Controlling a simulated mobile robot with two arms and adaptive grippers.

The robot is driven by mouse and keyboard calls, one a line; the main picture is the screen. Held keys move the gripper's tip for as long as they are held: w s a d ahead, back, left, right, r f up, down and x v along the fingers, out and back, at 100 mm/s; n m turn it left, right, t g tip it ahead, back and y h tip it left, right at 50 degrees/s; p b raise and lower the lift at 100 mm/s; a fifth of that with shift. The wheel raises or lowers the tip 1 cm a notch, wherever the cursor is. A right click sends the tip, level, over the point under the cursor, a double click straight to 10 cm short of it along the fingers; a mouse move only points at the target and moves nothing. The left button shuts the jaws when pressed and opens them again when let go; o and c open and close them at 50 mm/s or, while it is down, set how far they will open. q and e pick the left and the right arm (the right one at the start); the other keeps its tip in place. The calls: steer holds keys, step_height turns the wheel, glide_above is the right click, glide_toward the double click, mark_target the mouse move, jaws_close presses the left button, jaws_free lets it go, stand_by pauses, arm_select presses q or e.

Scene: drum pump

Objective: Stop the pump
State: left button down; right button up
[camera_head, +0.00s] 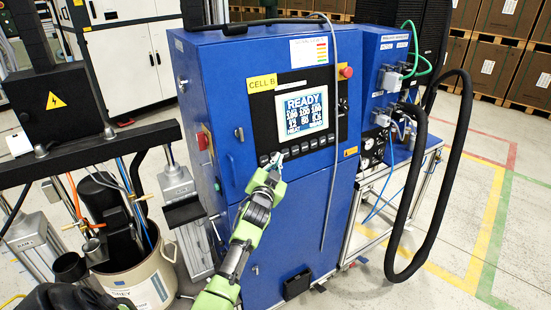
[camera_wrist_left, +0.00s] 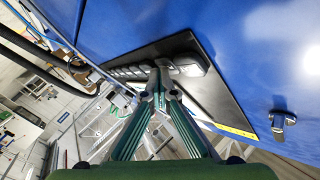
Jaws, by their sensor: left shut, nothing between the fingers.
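The blue pump control cabinet (camera_head: 225,80) stands in the middle of the head view. Its black panel carries a lit screen (camera_head: 303,112) reading READY with rows of numbers. A row of dark buttons (camera_head: 320,141) runs under the screen; the row also shows in the left wrist view (camera_wrist_left: 128,71). My left gripper (camera_head: 277,161) is shut and empty, its tips at the left end of this row. In the left wrist view its green fingers (camera_wrist_left: 160,68) meet close to the buttons; I cannot tell whether they touch one. My right gripper is not in view.
A red knob (camera_head: 347,72) sits at the cabinet's upper right, and a red switch (camera_head: 203,141) on its left side. A thick black hose (camera_head: 455,180) loops at the right. An open drum (camera_head: 140,278) stands at the lower left.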

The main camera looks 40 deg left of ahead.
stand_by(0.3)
arm_select(q)
steer(key=shift+s+d+r+p, duration=0.15)
steer(key=shift+s+d+p, duration=0.2)
steer(key=shift+d, duration=0.4)
steer(key=d, duration=0.1)
steer(key=s+d, duration=0.1)
steer(key=d, duration=0.1)
steer(key=d+r+p, duration=0.1)
steer(key=shift+s+d, duration=0.25)
steer(key=shift+s, duration=0.15)
steer(key=shift+f, duration=0.1)
stand_by(0.5)
